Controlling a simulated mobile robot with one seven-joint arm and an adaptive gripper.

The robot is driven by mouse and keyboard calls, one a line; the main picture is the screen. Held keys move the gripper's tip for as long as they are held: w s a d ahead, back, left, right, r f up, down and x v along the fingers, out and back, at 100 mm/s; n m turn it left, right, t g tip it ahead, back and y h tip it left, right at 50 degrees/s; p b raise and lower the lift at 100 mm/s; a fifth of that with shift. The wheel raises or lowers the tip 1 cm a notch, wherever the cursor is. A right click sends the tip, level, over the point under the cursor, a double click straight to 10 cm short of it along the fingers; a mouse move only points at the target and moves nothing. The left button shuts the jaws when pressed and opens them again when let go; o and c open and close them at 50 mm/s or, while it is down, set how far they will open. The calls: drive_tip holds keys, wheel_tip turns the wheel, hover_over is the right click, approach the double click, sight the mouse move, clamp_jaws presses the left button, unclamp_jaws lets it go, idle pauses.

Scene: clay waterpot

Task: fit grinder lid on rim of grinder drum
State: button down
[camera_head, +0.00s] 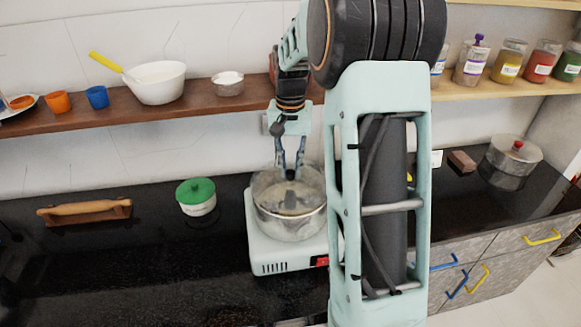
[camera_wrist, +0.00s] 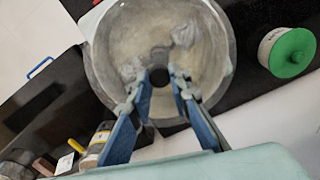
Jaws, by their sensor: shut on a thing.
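The grinder drum (camera_head: 290,226) is a round steel bowl on a white grinder base (camera_head: 268,250) with a red switch. My gripper (camera_head: 290,171) points down over the middle of the drum. In the wrist view its two blue fingers (camera_wrist: 160,79) are shut on the dark knob (camera_wrist: 160,74) of the grinder lid. The lid (camera_wrist: 135,48) looks clear, and pale lumps show through it over the drum. Its edge lies close to the drum's rim, but I cannot tell whether it touches all around. My arm hides part of the area to the right.
A green-lidded pot (camera_head: 196,200) stands left of the grinder, with a wooden rolling pin (camera_head: 85,209) farther left. A steel pot (camera_head: 514,160) with a red knob stands at the right. A wooden shelf (camera_head: 215,105) with bowls runs behind. The black counter (camera_head: 150,270) is clear at front left.

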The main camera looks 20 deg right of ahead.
drive_tip(key=shift+f, duration=0.15)
drive_tip(key=shift+f, duration=0.3)
drive_tip(key=shift+f+b, duration=0.3)
drive_tip(key=shift+b, duration=0.05)
idle(0.6)
drive_tip(key=c, duration=1.7)
unclamp_jaws()
drive_tip(key=o, duration=0.5)
drive_tip(key=shift+o, duration=0.2)
drive_tip(key=shift+r, duration=0.1)
